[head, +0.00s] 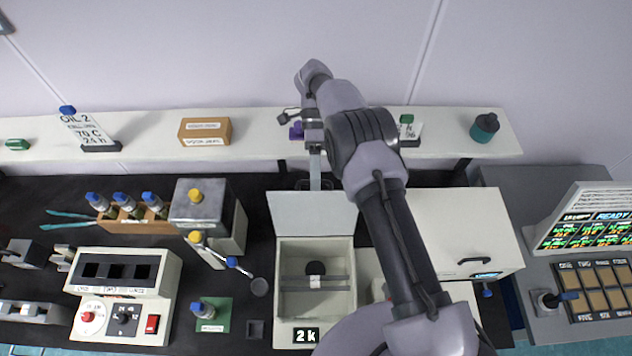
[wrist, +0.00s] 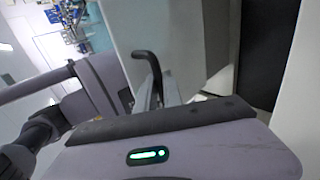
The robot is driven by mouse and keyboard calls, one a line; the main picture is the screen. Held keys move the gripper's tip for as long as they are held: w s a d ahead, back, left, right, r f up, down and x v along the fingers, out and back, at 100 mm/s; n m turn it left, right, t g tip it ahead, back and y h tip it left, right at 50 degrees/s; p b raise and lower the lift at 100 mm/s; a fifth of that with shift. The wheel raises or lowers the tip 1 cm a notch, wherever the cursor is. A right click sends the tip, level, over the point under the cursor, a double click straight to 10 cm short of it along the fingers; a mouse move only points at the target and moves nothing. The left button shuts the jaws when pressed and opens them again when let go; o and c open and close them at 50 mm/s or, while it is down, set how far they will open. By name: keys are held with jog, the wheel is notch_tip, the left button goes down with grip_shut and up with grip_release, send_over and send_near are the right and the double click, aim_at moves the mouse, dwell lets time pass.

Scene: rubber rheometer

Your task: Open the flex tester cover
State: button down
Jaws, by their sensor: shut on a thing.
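The flex tester (head: 316,304) is an open-topped pale box with a "2 k" display, in the lower middle of the head view. Its pale cover (head: 312,212) stands raised at the back, so the inside shows, with a crossbar and a dark round part. My gripper (head: 315,172) is at the cover's upper edge, partly hidden by my arm. In the wrist view my gripper (wrist: 160,95) is shut on the black cover handle (wrist: 148,62), whose bent end sticks out past the fingers. The exact grip is partly hidden by the gripper's body.
A white shelf (head: 360,146) runs along the wall behind the cover, with a cardboard box (head: 205,131) and a teal jar (head: 485,127). A large pale box with a black handle (head: 473,260) stands right of the tester. A metal-topped unit (head: 202,207) stands left.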

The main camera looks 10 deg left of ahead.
aim_at(314, 194)
jog(key=shift+s+a+r, duration=0.1)
jog(key=c, duration=1.5)
grip_release()
jog(key=shift+a, duration=0.1)
jog(key=shift+r, duration=0.45)
notch_tip(314, 194, up, 3)
jog(key=shift+s+f+b, duration=0.1)
jog(key=shift+f+b, duration=0.05)
jog(key=shift+b, duration=0.2)
jog(key=shift+s+d+r+b, duration=0.25)
jog(key=shift+s+d+b, duration=0.5)
jog(key=shift+s+d, duration=1.1)
jog(key=shift+s+d+r+b, duration=0.2)
jog(key=shift+s+d+b, duration=0.6)
jog(key=shift+s, duration=1.9)
jog(key=shift+s+d+r+b, duration=0.25)
jog(key=shift+s+d+b, duration=0.4)
jog(key=shift+s+d, duration=1.2)
jog(key=shift+s+a, duration=0.45)
jog(key=shift+c, duration=0.3)
